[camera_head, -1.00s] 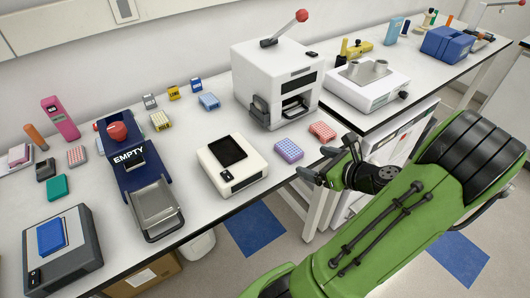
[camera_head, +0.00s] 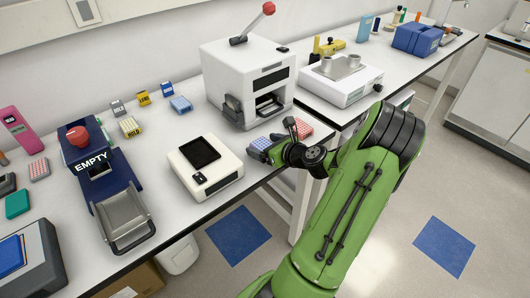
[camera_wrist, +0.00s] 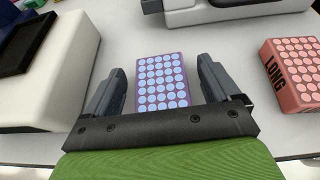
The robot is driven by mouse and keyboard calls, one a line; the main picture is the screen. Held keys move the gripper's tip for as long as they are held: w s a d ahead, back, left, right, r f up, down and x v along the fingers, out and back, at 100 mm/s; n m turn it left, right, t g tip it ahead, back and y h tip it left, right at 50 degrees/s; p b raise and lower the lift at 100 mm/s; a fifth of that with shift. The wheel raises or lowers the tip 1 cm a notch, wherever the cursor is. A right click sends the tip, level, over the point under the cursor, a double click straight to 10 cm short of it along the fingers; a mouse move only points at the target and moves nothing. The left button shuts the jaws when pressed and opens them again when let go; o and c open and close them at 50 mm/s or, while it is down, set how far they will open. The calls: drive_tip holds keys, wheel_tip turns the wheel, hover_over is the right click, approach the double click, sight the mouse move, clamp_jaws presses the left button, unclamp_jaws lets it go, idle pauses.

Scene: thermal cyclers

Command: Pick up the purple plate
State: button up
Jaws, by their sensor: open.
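The purple plate (camera_wrist: 161,82) lies on the white bench, its top covered with rows of pale blue round wells. In the wrist view it sits between the two fingers of my gripper (camera_wrist: 163,85), with a gap on each side. My gripper is open and empty. In the head view my gripper (camera_head: 268,150) is over the bench edge at the plate, and the purple plate (camera_head: 261,143) is partly hidden behind it. I cannot tell the exact height of the fingers above the bench.
A red plate (camera_wrist: 296,72) marked LONG lies to the right of the purple plate. A white box device with a dark screen (camera_head: 205,165) stands to the left. A tall white machine with a red-knobbed lever (camera_head: 249,83) stands behind. The bench's front edge is close.

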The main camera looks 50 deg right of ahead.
drive_tip(key=shift+w+f, duration=0.2)
drive_tip(key=shift+w, duration=0.2)
drive_tip(key=shift+r, duration=0.1)
